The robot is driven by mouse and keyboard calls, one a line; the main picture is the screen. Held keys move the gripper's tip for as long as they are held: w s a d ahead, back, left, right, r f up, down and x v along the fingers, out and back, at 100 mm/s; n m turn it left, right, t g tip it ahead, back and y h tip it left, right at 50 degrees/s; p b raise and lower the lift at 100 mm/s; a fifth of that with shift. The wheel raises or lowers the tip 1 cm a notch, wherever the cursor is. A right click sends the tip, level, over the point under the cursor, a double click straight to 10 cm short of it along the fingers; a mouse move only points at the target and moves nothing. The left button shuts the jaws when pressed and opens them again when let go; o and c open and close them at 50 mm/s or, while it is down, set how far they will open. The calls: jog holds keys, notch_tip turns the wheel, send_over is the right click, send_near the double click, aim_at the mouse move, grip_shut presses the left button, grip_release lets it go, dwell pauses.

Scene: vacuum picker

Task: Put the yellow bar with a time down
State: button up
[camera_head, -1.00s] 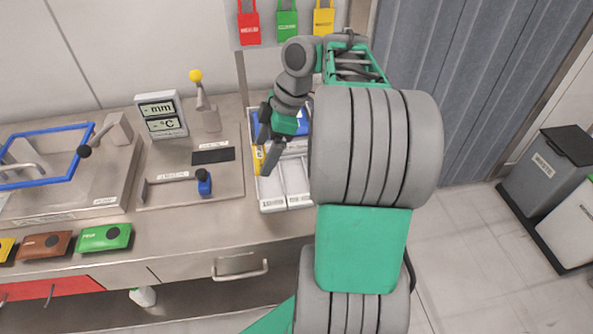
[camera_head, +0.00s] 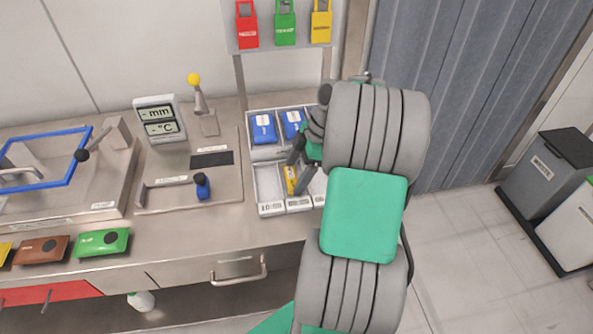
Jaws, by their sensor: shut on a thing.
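The yellow bar (camera_head: 291,178) is between the dark fingers of my gripper (camera_head: 299,170). My gripper is shut on it, and one finger hides part of it. The bar shows over the middle compartment of the front row in the white divided tray (camera_head: 268,208). I cannot tell whether it touches the tray floor. Any marking on the bar is too small to read. The front compartments carry small labels on the front rim, and the left one looks empty. My arm hides the right side of the tray.
Two blue packs (camera_head: 263,128) lie in the tray's back row. A yellow-knobbed post (camera_head: 207,105) stands behind. Green and brown pouches (camera_head: 103,242) lie at the front left.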

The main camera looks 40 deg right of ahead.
jog(key=o, duration=1.2)
jog(key=shift+f, duration=0.1)
jog(key=p+v, duration=0.3)
jog(key=v, duration=0.9)
jog(key=w+a+r+m+h, duration=0.2)
jog(key=a+m, duration=0.4)
jog(key=a, duration=1.2)
jog(key=s+a+f+m, duration=0.1)
jog(key=s+a+m, duration=0.1)
jog(key=s+a+f+m+t+h, duration=0.1)
jog(key=s+a+m, duration=0.1)
jog(key=s+a, duration=0.1)
jog(key=s+a+f+m+h, duration=0.1)
jog(key=s+a+m, duration=0.1)
jog(key=s, duration=0.1)
jog(key=shift+s+a+f+m+t, duration=0.2)
jog(key=shift+s+f+m+t, duration=0.05)
jog(key=shift+m+t, duration=0.05)
